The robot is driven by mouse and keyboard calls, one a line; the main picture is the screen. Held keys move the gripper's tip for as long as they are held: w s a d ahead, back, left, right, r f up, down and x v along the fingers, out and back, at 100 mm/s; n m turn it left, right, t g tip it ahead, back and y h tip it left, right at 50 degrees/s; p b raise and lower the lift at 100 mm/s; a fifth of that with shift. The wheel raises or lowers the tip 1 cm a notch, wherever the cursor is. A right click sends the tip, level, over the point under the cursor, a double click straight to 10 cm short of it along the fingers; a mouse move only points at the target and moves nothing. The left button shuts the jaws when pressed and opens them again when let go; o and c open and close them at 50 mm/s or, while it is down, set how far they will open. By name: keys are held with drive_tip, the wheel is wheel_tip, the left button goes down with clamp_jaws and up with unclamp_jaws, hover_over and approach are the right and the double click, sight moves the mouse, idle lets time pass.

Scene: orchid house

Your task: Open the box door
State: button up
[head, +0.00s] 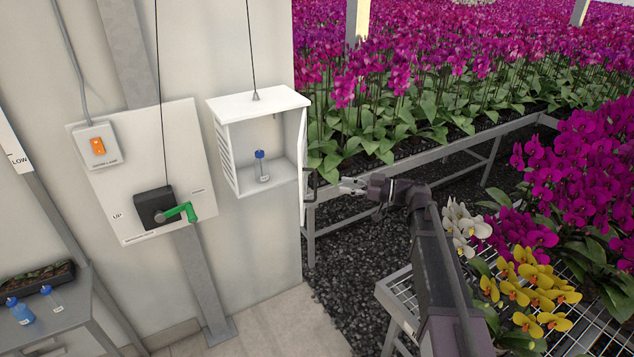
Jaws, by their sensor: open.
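The white box (222,158) hangs on the wall, with louvred slats on its left side. Its front stands open and its inside shows. The box door (303,165) is swung out at the right side and is seen nearly edge-on. A dark handle (311,188) sticks out from the door's right face. A small bottle with a blue cap (262,166) stands inside on the box floor. My gripper (342,187) is open, just right of the handle and pointing left at it. I cannot tell whether it touches the handle.
Left of the box is a panel (92,197) with a green crank (180,212) and an orange switch (97,146). A cord (250,40) runs above the box. Benches of purple orchids (430,80) stand behind, and a mesh bench (408,318) with yellow orchids is at right.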

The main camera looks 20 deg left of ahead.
hover_over(315, 198)
drive_tip(key=shift+w, duration=0.2)
idle(0.3)
drive_tip(key=c, duration=0.7)
drive_tip(key=shift+d, duration=0.15)
clamp_jaws()
drive_tip(key=shift+w, duration=0.1)
